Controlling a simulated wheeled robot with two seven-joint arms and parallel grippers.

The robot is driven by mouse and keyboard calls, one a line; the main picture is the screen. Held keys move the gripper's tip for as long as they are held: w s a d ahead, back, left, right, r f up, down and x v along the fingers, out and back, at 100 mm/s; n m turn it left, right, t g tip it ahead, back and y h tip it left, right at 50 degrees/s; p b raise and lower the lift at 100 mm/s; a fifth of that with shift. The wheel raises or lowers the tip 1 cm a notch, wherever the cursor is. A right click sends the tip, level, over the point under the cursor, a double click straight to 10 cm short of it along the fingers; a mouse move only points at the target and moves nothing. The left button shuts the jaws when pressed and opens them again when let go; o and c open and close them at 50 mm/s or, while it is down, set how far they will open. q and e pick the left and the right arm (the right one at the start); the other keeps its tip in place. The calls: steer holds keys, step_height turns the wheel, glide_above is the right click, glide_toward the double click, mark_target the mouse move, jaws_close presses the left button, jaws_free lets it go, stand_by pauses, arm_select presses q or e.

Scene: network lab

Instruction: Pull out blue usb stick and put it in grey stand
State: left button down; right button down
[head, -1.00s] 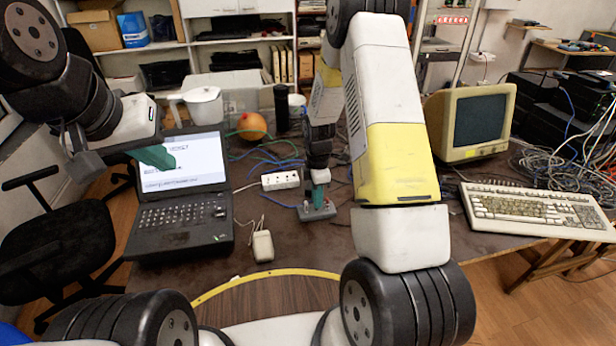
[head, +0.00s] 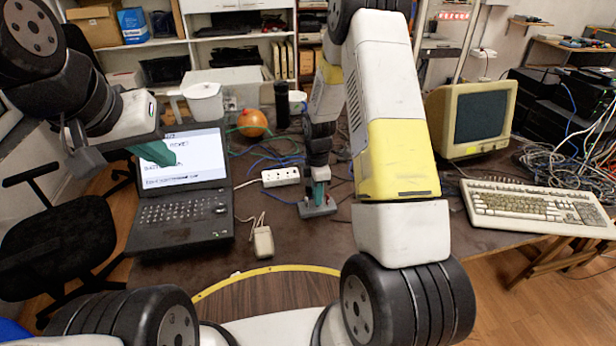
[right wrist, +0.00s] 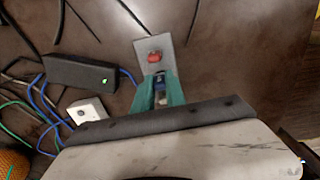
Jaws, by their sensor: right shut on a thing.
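My right gripper (head: 320,192) points down over the grey stand (head: 318,210) on the table, its green fingertips close to the stand. In the right wrist view the green fingers (right wrist: 159,92) are shut on the blue usb stick (right wrist: 160,77), of which only a small part shows. The stick is at the near end of the grey stand (right wrist: 143,45); whether it is seated in the stand cannot be told. A red stick (right wrist: 154,56) stands in the stand just beyond it. My left gripper (head: 155,153) hangs in front of the laptop screen, far from the stand; its finger gap is unclear.
A white power strip (head: 281,177) and blue cables lie behind the stand. A keyboard (head: 540,210) and an old monitor (head: 472,120) stand at the right.

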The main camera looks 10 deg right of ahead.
steer(key=shift+f, duration=0.7)
stand_by(1.0)
steer(key=c, duration=1.3)
jaws_free()
step_height(320, 180, up, 8)
steer(key=shift+r, duration=0.2)
steer(key=s+r+m+t, duration=0.1)
steer(key=s+r+m, duration=0.3)
steer(key=r, duration=0.6)
steer(key=s+r+m+t, duration=0.2)
steer(key=s+r+m, duration=0.2)
steer(key=r, duration=0.5)
steer(key=s+r+m+t, duration=0.1)
steer(key=s+r+m, duration=0.2)
steer(key=s, duration=0.2)
steer(key=s+a+r+m+t+y, duration=0.1)
steer(key=s+r+m, duration=0.2)
steer(key=s, duration=0.3)
steer(key=s+a+r+m+t+y, duration=0.1)
steer(key=s+r+m, duration=0.2)
steer(key=s, duration=0.2)
steer(key=shift+s+a+r+m, duration=0.1)
steer(key=shift+s+m, duration=0.05)
steer(key=shift+m, duration=0.25)
